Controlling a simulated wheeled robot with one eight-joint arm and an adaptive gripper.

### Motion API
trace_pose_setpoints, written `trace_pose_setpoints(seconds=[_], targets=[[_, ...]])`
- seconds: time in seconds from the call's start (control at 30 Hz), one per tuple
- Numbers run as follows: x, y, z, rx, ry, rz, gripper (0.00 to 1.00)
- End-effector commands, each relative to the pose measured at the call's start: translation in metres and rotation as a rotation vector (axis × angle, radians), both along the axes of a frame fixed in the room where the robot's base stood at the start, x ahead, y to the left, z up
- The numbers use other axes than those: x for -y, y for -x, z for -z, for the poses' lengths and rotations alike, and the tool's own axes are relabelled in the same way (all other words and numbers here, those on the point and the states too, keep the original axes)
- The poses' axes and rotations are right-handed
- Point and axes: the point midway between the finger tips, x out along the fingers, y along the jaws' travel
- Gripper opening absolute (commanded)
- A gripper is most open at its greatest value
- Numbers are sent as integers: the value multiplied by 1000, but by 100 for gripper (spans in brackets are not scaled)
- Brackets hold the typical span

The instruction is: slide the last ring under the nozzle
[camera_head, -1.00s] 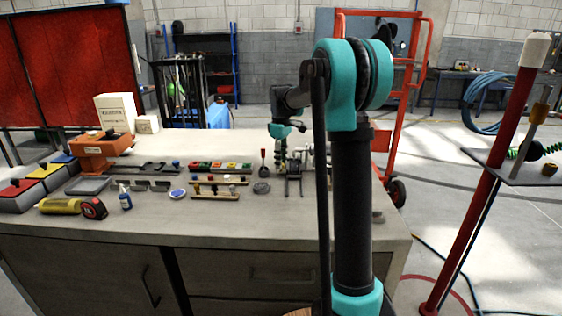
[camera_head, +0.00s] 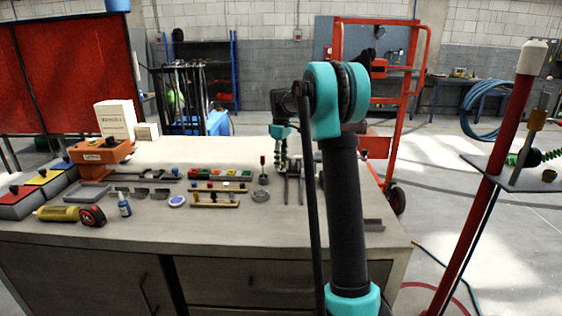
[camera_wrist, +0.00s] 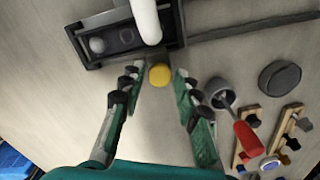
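In the wrist view my gripper (camera_wrist: 156,77) is open, its two green-and-black fingers spread on either side of a small round yellow piece (camera_wrist: 160,75). A gap shows on both sides of this piece; I cannot tell whether it has a hole. Just beyond it a white rounded cylinder (camera_wrist: 146,20), perhaps the nozzle, stands out over a dark fixture (camera_wrist: 92,60). The fixture has a recess with a pale ball in it. In the head view my gripper is small and low over the bench, partly hidden by my arm, and the yellow piece cannot be made out.
A red-handled tool (camera_wrist: 247,136) stands in a round grey holder, close right of the right finger. A dark grey disc (camera_wrist: 280,78) and wooden racks with pegs (camera_wrist: 284,140) lie farther right. The bench (camera_head: 200,226) has clear room along its front.

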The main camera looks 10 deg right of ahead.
Motion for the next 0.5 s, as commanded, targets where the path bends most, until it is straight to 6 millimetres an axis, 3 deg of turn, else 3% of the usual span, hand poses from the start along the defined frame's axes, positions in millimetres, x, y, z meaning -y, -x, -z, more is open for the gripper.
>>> trace_pose_setpoints(seconds=[0.37,0.5], targets=[[0,0,-1,0,0,0,44],[0,0,-13,0,0,0,44]])
